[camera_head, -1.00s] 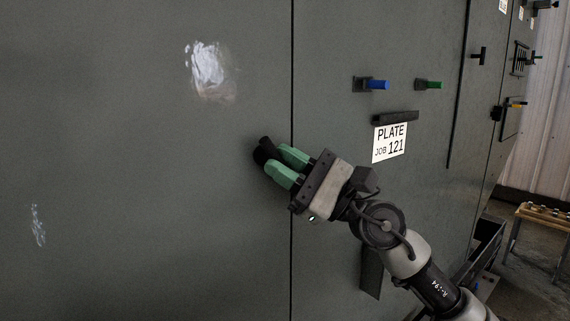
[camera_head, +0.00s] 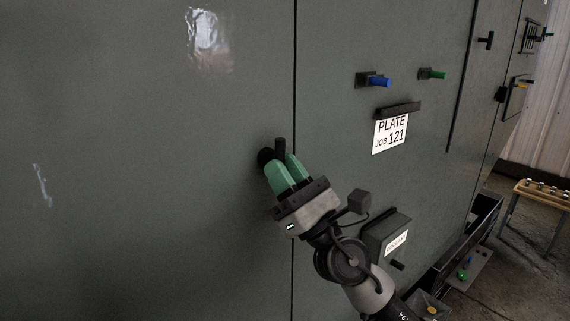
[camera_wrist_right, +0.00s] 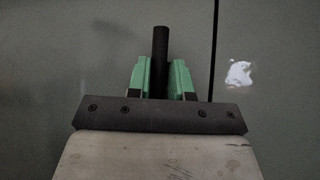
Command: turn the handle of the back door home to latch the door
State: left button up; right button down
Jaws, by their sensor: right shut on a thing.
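The black handle (camera_head: 280,147) sits on the dark grey door (camera_head: 130,150), just left of the vertical door seam. Its bar points up in the head view, and its round hub shows beside the fingers. My right gripper (camera_head: 284,170) has green fingers shut on the handle, one finger on each side of the bar. In the right wrist view the bar (camera_wrist_right: 160,55) stands upright between the green fingers (camera_wrist_right: 160,80) and sticks out past their tips. My left gripper is not in view.
Right of the seam are a blue peg (camera_head: 380,82), a green peg (camera_head: 437,75), a PLATE JOB 121 card (camera_head: 390,134) under a black ledge, and a dark box (camera_head: 386,235). A low bench (camera_head: 545,192) stands at far right.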

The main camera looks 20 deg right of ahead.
dwell(0.4)
jog(key=c, duration=1.1)
grip_release()
jog(key=shift+a+h, duration=0.1)
jog(key=shift+h, duration=0.2)
jog(key=shift+o, duration=0.2)
jog(key=b+v, duration=0.6)
jog(key=v, duration=0.5)
jog(key=shift+w+f, duration=0.1)
jog(key=shift+w, duration=0.1)
